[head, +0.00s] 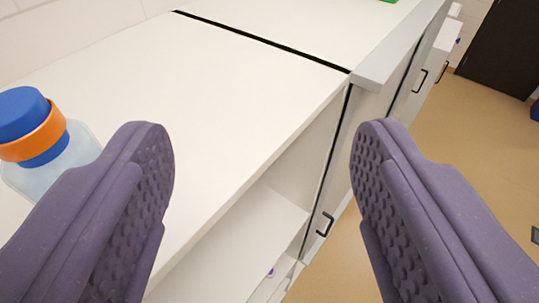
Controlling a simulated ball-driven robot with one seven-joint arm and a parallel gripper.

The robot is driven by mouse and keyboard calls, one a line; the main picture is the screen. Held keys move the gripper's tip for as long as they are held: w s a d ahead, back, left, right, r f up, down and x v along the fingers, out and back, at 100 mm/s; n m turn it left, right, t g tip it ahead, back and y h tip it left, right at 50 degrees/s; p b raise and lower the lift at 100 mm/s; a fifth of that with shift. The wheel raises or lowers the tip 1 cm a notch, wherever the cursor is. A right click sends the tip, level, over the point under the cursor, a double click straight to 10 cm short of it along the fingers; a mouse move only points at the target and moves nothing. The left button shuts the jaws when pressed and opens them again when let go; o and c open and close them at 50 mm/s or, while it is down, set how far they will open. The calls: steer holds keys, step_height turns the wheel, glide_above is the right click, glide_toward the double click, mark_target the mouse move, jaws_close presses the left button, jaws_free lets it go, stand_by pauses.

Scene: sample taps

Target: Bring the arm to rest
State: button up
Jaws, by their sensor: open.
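My gripper (262,170) shows in the head view as two purple padded fingers spread wide apart. It is open, with nothing between the fingers. The left finger is in front of the white counter top, and the right finger is in front of the tan floor beyond the counter's front edge. The rest of my arm is out of view.
A clear bottle (75,150) with a blue cap and orange ring stands on the white counter (190,90) at the left, partly behind the left finger. Cabinets with black handles (325,224) run along the right. Tan floor (470,125) lies open beyond.

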step_height(320, 180, down, 35)
steer(key=b, duration=3.4)
steer(key=shift+b, duration=0.35)
steer(key=shift+w+d, duration=0.1)
